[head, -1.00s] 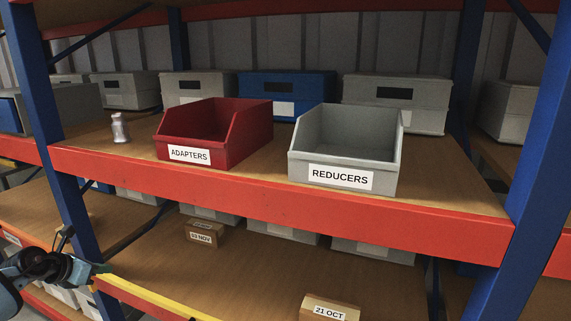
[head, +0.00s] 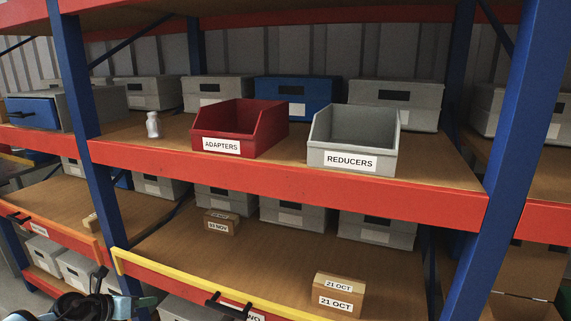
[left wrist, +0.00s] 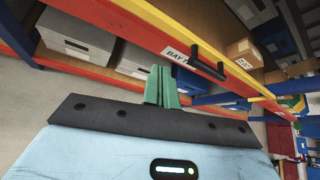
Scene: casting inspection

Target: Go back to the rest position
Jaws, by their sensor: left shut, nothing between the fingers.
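My left gripper (head: 146,302) is low at the bottom left of the head view, in front of the lower shelf and apart from it. In the left wrist view its green fingers (left wrist: 161,86) are together with nothing between them. A red bin labelled ADAPTERS (head: 238,130) and a grey bin labelled REDUCERS (head: 351,160) stand on the upper shelf. Both look empty, though their floors are partly hidden. A small pale bottle-like part (head: 153,125) stands left of the red bin. My right gripper is not in view.
The rack's blue upright (head: 80,120), orange beam (head: 290,184) and yellow lower beam (head: 160,275) with a black handle (head: 228,305) lie near my left arm. A 21 OCT carton (head: 338,292) sits on the lower shelf. Grey floor (left wrist: 40,105) shows beside the rack.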

